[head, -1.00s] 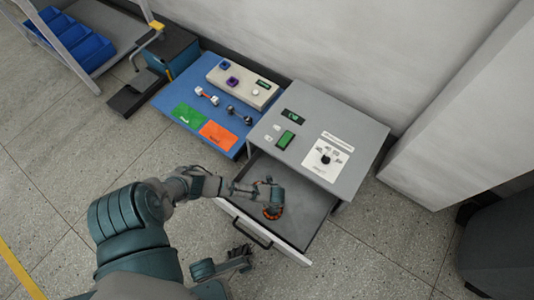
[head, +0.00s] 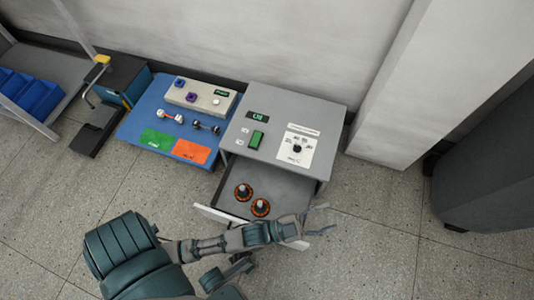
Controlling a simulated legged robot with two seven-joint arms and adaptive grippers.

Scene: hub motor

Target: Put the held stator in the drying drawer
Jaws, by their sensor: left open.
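Two stators, dark rings with orange-copper windings and a pale centre post, sit upright in the open drying drawer (head: 287,190). The rear stator (head: 243,192) is to the left and the front stator (head: 261,207) is close beside it. My left gripper (head: 325,219) is open and empty, its fingers spread just past the drawer's front right corner. Its forearm crosses in front of the drawer and hides part of the drawer front. A dark part of me (head: 242,264), possibly my right gripper, shows at the bottom, too small to read.
The drawer's grey cabinet (head: 270,115) has a green button and a dial on top. To its left is a blue table mat (head: 142,122) with green and orange cards, small shafts and a beige block (head: 200,98). A grey pillar (head: 400,95) stands right. Floor at front right is free.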

